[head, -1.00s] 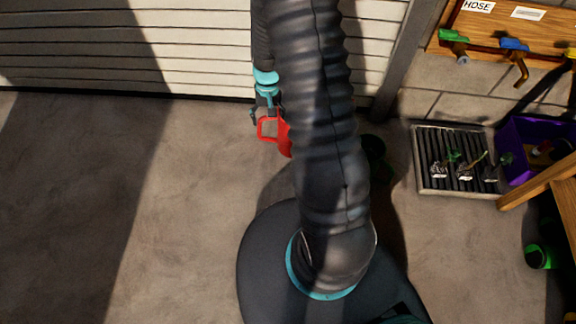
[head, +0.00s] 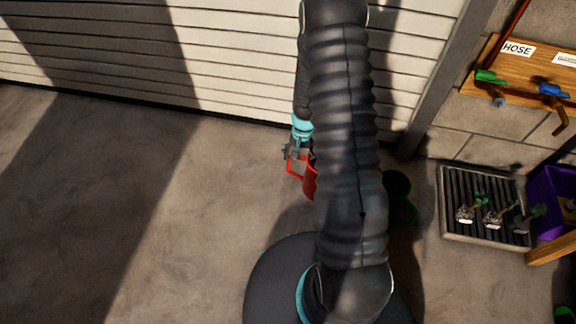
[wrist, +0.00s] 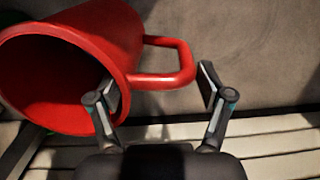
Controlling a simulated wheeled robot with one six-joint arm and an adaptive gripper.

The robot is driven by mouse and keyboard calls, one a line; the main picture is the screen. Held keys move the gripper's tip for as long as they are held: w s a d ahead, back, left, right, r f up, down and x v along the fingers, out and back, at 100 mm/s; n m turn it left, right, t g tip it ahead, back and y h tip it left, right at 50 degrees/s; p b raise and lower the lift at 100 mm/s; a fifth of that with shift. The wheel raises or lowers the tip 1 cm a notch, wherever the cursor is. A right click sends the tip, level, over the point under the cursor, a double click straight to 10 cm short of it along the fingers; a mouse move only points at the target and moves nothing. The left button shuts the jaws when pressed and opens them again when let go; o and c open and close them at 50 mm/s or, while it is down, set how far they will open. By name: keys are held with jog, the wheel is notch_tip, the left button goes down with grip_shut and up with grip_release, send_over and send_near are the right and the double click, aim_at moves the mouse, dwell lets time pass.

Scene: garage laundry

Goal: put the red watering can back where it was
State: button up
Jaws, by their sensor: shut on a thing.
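The red watering can (head: 310,183) hangs from my gripper (head: 294,152), low in front of the shutter door and partly hidden behind my arm in the head view. In the wrist view the can (wrist: 130,35) is tilted, with its wide round opening toward the camera at the left. Its loop handle (wrist: 178,48) reaches in between the two fingers of my gripper (wrist: 158,88), which are shut on it. The can's far side and spout are not visible.
A dark green round container (head: 398,190) stands right of my arm. A ribbed tray (head: 455,225) with several small plants lies farther right beside a purple crate (head: 543,208). A wooden board labelled HOSE (head: 500,72) is on the wall. The floor (head: 110,230) at left is clear.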

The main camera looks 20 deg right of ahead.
jog(key=w+a+f, duration=0.2)
jog(key=w+a, duration=0.1)
jog(key=shift+a+f, duration=0.15)
jog(key=shift+f, duration=2.25)
jog(key=o, duration=1.7)
jog(key=shift+o, duration=0.2)
